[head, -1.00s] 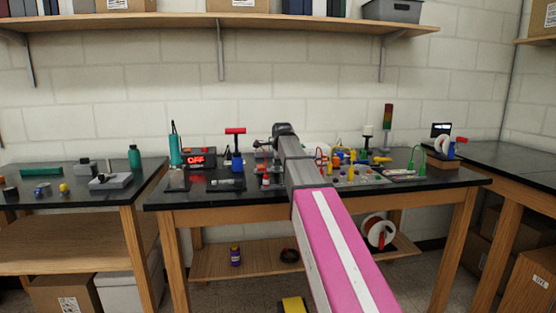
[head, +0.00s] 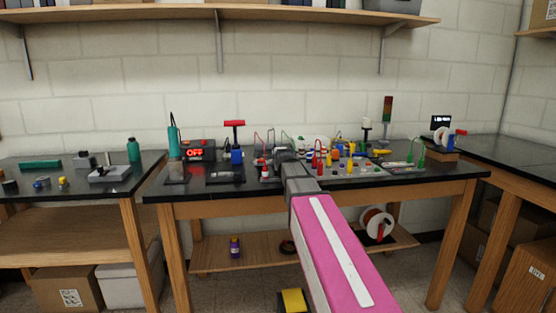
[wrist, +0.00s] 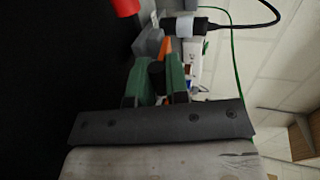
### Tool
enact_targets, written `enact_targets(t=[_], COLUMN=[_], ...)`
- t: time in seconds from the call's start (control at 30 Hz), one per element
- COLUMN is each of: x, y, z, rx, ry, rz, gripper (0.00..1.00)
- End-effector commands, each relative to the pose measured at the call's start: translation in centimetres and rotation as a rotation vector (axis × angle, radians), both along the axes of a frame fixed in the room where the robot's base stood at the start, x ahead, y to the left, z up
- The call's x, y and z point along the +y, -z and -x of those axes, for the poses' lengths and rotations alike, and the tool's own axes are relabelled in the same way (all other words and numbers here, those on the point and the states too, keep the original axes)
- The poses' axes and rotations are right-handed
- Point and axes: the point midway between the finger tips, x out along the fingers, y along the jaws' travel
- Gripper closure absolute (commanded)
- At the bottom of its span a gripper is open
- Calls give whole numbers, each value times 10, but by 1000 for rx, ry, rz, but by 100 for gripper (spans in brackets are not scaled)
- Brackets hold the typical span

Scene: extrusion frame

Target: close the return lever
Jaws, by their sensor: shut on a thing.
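In the wrist view, the two green fingers of my gripper (wrist: 157,88) are shut on a dark rounded knob (wrist: 156,74). The knob appears to be the handle of the return lever. The lever's base and its angle are mostly hidden by the fingers, so I cannot tell how far it is turned. An orange piece (wrist: 166,46) and a grey block (wrist: 148,44) show just beyond the fingertips. In the head view, my wrist is low over the middle of the black-topped bench and hides the fingers and the lever.
A red cap (wrist: 125,7) and a black-and-white cylinder with a cable (wrist: 185,27) are close by in the wrist view. In the head view, a red-topped blue device (head: 236,145) and a box reading OFF (head: 196,152) stand left. A crowded panel (head: 360,170) lies right.

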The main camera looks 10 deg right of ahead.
Motion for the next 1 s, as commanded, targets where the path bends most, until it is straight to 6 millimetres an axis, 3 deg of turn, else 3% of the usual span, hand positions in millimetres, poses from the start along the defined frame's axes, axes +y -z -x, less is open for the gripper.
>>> enact_targets(t=[0.47,0.5,0.53,1.0], x=[0,0,0,0], y=[1,1,1,-2], z=[0,0,0,9], rx=[-9,-9,-9,-11], ry=[0,0,0,0], rz=[0,0,0,0], gripper=[100,72,62,60])
